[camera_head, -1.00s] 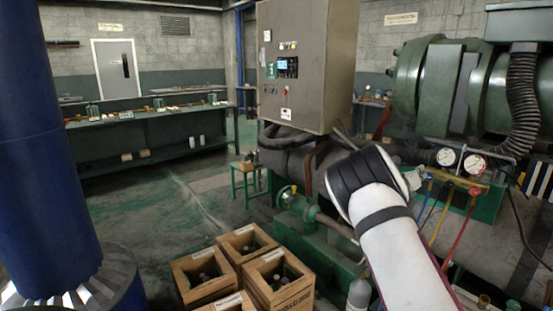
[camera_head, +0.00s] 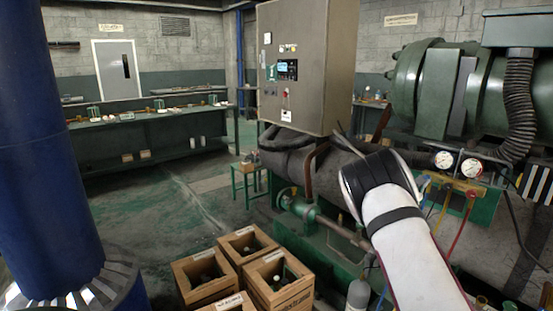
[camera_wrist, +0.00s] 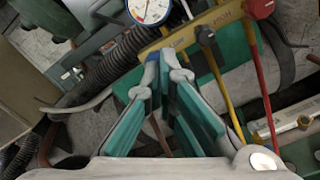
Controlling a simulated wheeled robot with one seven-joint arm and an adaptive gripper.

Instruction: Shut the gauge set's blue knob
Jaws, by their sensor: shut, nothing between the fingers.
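The gauge set shows in the wrist view as a yellow manifold bar (camera_wrist: 187,38) with a white-faced gauge (camera_wrist: 150,9) above it. The blue knob (camera_wrist: 151,57) is at the bar's left end, right by my fingertips and partly covered by them; I cannot tell whether they touch it. A black knob (camera_wrist: 205,35) and a red knob (camera_wrist: 260,8) are further right along the bar. My gripper (camera_wrist: 166,68) has teal-padded fingers with their tips together and nothing held. In the head view the gauge set's bar (camera_head: 460,184) is right of my arm, which hides my gripper.
Yellow and red hoses (camera_wrist: 262,75) hang from the bar. A black corrugated hose (camera_wrist: 105,68) runs behind on the left. In the head view, wooden crates (camera_head: 247,244) stand on the floor left of my arm, and a grey control cabinet (camera_head: 308,66) stands behind it.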

